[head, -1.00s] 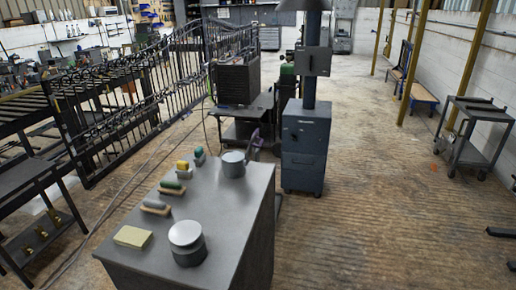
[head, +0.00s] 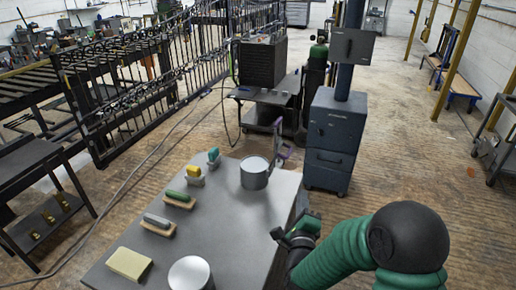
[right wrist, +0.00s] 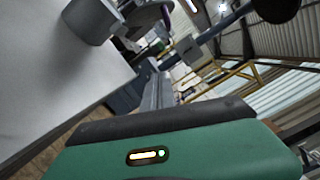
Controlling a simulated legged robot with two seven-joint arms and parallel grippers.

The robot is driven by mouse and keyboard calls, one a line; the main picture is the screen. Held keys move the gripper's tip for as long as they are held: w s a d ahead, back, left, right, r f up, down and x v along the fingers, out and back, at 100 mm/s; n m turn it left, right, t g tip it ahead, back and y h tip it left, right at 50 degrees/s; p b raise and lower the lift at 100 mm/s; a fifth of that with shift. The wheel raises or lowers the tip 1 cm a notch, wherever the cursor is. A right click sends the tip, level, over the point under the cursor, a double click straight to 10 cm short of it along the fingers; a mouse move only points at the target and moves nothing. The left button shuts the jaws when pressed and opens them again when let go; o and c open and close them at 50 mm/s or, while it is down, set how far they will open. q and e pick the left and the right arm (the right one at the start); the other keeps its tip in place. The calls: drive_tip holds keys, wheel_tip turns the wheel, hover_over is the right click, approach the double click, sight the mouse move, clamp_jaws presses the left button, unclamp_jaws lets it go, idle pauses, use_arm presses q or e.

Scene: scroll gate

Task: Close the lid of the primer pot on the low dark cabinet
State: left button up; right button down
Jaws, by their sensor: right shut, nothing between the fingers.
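A grey cylindrical pot (head: 254,176) stands at the far right end of the cabinet top. A purplish lid-like part (head: 282,152) stands up at its right side, tilted away from the pot's mouth. The pot also shows in the right wrist view (right wrist: 88,20), cut by the top edge. The low dark cabinet (head: 225,225) has a plain grey top. My right gripper (head: 292,228) is shut and empty beside the cabinet's right edge, nearer to me than the pot and apart from it. My left gripper is out of view.
A second grey pot (head: 190,273) stands at the near edge. Several brushes and blocks, such as a green-topped one (head: 178,198) and a yellow block (head: 129,263), line the left side. A dark blue column unit (head: 332,140) stands behind on the right. The top's middle is clear.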

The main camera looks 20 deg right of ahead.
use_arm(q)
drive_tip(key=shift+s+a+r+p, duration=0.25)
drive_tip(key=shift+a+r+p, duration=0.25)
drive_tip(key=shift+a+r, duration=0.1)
use_arm(e)
drive_tip(key=w+d+r+m, duration=0.1)
drive_tip(key=w+r, duration=0.3)
drive_tip(key=w, duration=0.7)
drive_tip(key=shift+r+t+h, duration=0.3)
drive_tip(key=shift+r+h, duration=0.1)
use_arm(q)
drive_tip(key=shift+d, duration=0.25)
use_arm(e)
drive_tip(key=shift+d, duration=0.35)
